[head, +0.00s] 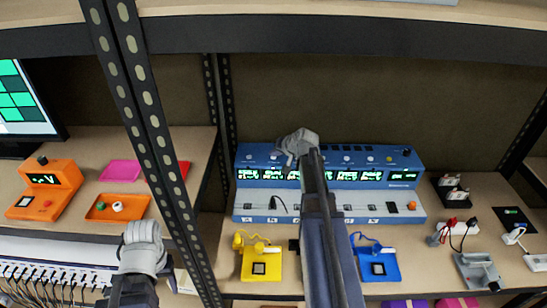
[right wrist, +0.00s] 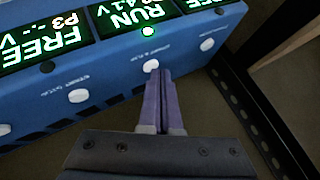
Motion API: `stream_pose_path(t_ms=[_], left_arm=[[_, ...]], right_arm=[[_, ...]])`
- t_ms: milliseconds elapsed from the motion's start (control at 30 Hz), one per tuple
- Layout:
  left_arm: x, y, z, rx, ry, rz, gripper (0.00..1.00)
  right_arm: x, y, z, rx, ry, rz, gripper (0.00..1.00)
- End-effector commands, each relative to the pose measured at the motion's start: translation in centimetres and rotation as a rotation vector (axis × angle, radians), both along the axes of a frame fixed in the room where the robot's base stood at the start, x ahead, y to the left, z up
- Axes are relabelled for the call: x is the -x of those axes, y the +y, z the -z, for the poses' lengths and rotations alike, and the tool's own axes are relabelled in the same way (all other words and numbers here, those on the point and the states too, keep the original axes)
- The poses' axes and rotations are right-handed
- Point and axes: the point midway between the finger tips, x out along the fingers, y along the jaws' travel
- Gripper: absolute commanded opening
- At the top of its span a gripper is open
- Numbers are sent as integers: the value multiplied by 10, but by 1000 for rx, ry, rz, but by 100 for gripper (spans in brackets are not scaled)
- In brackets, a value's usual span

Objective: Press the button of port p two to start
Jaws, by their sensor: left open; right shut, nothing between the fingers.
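A long blue charging unit (head: 412,160) with a row of green-lit displays and white buttons stands on the shelf. My right gripper (head: 297,142) is over its top panel and hides part of it. In the right wrist view, the closed fingertips (right wrist: 158,72) are at a white button (right wrist: 150,66), touching or very near it. The neighbouring display (right wrist: 45,40) reads FREE and P3. My left gripper (head: 143,234) is low at the left, apart from the unit, open.
A yellow module (head: 262,265) and a blue module (head: 378,267) lie in front of the unit. An orange device (head: 47,186) and orange tray (head: 100,208) are on the left shelf. A perforated black post (head: 150,140) stands between the shelves. Plugs and cables are at the right.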

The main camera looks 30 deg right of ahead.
Motion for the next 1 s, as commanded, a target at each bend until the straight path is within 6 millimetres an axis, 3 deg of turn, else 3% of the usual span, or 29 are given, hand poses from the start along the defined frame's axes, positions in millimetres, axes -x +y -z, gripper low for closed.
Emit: stream_pose_path(t_ms=[767,1000], left_arm=[[0,0,-12,0,0,0,58],[0,0,-30,0,0,0,58]], right_arm=[[0,0,-12,0,0,0,0],[0,0,-30,0,0,0,0]])
